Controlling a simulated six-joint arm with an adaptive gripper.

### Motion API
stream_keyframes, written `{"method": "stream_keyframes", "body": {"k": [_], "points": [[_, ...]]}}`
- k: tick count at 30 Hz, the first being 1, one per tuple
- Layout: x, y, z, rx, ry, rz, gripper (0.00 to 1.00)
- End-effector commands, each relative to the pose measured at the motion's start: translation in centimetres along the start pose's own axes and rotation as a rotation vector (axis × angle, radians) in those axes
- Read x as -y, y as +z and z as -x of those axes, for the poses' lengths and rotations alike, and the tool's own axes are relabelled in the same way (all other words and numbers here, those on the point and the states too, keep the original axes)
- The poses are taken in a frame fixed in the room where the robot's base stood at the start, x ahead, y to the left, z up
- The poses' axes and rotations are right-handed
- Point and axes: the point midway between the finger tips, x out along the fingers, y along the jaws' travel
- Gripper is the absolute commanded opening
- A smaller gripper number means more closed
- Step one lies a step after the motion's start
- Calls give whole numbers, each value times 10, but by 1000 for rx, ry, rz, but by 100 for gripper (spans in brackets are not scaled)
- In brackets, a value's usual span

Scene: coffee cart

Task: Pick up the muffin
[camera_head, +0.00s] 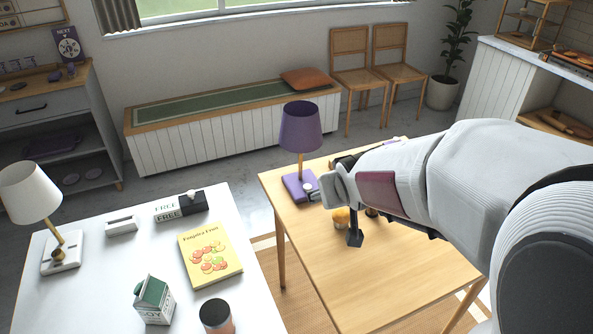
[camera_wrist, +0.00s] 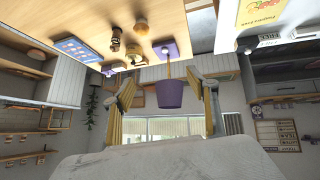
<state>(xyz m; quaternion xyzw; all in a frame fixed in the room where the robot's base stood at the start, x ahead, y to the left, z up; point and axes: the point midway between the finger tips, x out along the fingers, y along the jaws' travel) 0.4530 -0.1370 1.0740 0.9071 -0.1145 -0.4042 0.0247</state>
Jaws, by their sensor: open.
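The muffin (camera_head: 341,217) has an orange-yellow top and stands on the wooden table, just right of the purple lamp's base in the head view. A small brownish-yellow round thing (camera_wrist: 142,25) at the top of that view looks like the muffin, though I cannot be sure.
A purple lamp (camera_head: 300,128) stands behind the muffin. The wooden table (camera_head: 380,290) is clear in front. In the wrist view, a blue flat item (camera_wrist: 78,50) and a brown jar-like thing (camera_wrist: 115,40) are on the table. A white table (camera_head: 100,285) stands left.

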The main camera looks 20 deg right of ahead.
Motion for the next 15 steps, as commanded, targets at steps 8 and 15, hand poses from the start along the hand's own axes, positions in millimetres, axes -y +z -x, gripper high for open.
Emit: {"method": "stream_keyframes", "body": {"k": [8,15], "points": [[-22,-10,-53,-49,5,-10,59],[-37,-11,-95,-95,-9,-22,59]]}}
